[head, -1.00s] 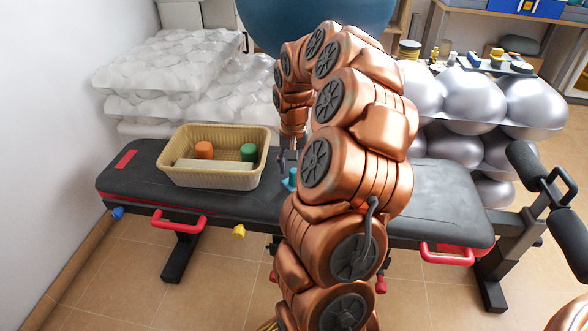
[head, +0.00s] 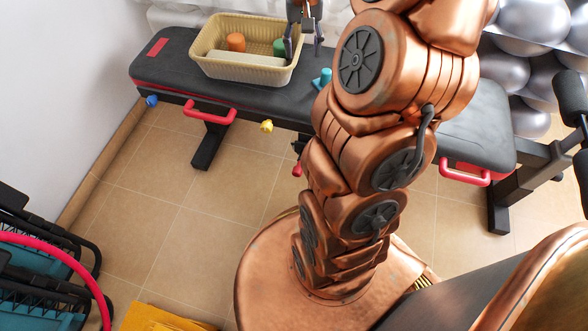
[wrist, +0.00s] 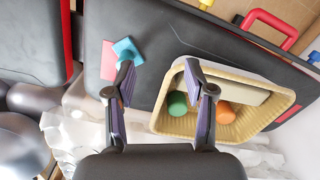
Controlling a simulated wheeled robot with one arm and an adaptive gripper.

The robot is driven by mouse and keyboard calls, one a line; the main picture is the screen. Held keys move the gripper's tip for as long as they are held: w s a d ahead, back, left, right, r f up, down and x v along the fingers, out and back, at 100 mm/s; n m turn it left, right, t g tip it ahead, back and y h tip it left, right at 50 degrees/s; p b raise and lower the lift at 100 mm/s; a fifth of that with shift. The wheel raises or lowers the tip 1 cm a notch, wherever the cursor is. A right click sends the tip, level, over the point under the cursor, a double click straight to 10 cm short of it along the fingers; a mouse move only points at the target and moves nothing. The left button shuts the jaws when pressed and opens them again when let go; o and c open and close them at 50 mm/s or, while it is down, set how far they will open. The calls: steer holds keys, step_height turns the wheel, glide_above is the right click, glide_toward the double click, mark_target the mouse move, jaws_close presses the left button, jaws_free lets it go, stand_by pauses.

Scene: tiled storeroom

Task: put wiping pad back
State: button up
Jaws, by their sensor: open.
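A small teal piece, which looks like the wiping pad (head: 322,79), rests on the black bench right of the basket, partly beside my arm. In the wrist view the teal pad (wrist: 127,50) has an upright part and lies at the edge of a pink patch (wrist: 108,60). My gripper (head: 304,44) is open and empty, by the basket's right end in the head view. In the wrist view my gripper (wrist: 158,68) has its left finger in line with the pad and its right finger over the basket rim. Contact with either is unclear.
The tan basket (head: 215,72) on the bench (head: 175,72) holds an orange cylinder (head: 236,42), a green cylinder (head: 279,47) and a long cream block (head: 240,58). Silver balls (head: 525,75) stand behind on the right.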

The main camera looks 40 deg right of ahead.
steer(key=s+a+n, duration=0.3)
steer(key=s+a, duration=0.1)
steer(key=a, duration=0.5)
steer(key=s+a+f+n+g, duration=0.1)
steer(key=s+a+n, duration=0.1)
steer(key=s+a, duration=0.5)
steer(key=s+a+f+n+g, duration=0.2)
steer(key=s+a, duration=0.5)
steer(key=s, duration=0.6)
steer(key=shift+s+a, duration=0.15)
steer(key=shift+s, duration=0.25)
step_height(320, 180, up, 37)
steer(key=w+t+p, duration=0.1)
steer(key=p, duration=3.4)
steer(key=shift+w+r+t+p, duration=0.15)
steer(key=shift+w+t+p, duration=0.15)
steer(key=shift+p, duration=0.05)
